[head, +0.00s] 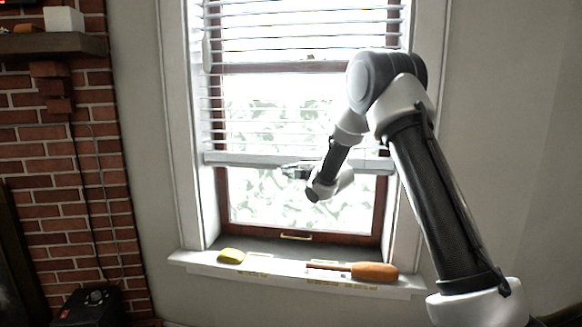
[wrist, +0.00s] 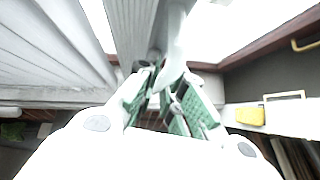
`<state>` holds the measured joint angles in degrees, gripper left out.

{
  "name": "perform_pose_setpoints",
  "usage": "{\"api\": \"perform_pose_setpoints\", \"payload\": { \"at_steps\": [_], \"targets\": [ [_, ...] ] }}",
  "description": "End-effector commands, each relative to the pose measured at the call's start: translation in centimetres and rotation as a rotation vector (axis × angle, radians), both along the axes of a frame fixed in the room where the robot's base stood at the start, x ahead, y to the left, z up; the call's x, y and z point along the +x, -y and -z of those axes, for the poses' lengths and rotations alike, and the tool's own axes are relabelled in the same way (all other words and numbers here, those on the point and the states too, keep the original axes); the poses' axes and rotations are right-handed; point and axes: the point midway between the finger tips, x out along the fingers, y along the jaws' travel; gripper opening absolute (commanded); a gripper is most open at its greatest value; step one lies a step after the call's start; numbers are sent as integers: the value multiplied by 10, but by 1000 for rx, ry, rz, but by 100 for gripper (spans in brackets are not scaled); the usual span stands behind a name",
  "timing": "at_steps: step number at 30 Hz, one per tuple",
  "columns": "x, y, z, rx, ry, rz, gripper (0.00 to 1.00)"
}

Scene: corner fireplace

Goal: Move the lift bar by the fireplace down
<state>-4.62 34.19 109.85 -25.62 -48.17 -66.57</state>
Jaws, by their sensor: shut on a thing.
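The lift bar (head: 240,159) is the pale bottom rail of the white slatted blind (head: 270,115), in front of the window to the right of the brick fireplace. It hangs about level, some way above the sill, with bare glass below it. My gripper (head: 290,171) is at the middle of the bar in the head view, small and partly lost against the bright window. In the wrist view the bar (wrist: 135,25) runs down from the top edge to my gripper (wrist: 165,98). The green-padded fingers are closed on it there. Their exact contact is partly hidden.
The window sill (head: 210,268) holds a yellow object (head: 231,256) at left and an orange-handled tool (head: 374,271) at right. A brass handle (head: 296,237) sits on the lower window frame. The brick fireplace (head: 55,190) with its mantel (head: 50,45) stands at left.

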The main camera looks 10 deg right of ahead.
Motion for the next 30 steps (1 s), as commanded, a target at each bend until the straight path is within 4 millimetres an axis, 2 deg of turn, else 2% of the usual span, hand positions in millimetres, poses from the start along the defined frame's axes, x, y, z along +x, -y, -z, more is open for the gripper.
{"api": "perform_pose_setpoints", "payload": {
  "at_steps": [12, 18, 24, 30],
  "targets": [
    [-1, 2, 135, -2, -11, 4, 0],
    [-1, 2, 195, -1, -9, 5, 0],
    [0, 2, 237, -2, -4, 4, 0],
    [0, 2, 260, -1, -4, 5, 0]
  ]
}}
